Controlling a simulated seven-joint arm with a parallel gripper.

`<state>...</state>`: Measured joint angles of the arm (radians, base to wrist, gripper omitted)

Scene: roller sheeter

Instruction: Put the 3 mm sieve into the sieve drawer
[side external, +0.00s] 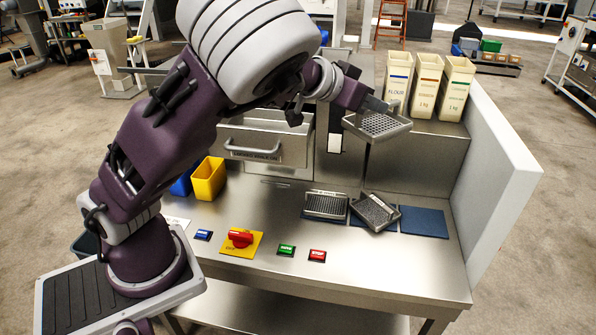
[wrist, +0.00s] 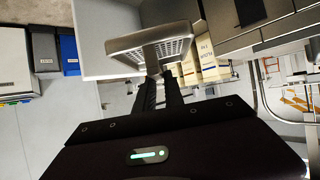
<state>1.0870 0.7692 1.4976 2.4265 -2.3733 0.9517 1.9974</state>
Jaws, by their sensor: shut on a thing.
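My gripper (side external: 372,107) is shut on a metal sieve (side external: 385,126), a shallow tray with a perforated floor. It holds the sieve in the air above the right part of the bench, in front of the tall ingredient bins. In the wrist view my gripper (wrist: 152,72) grips the near edge of the sieve (wrist: 135,42). I cannot read a mesh size on it. Two other sieves stay on the bench: one lies left (side external: 326,205), and one sits turned and askew beside it (side external: 375,212).
A bare blue mat (side external: 424,222) lies right of the sieves. Labelled bins (side external: 426,83) stand on the raised back ledge. A white side panel (side external: 500,165) bounds the right. A yellow bin (side external: 208,179), a red knob (side external: 241,238) and green and red buttons (side external: 286,249) are at left and front.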

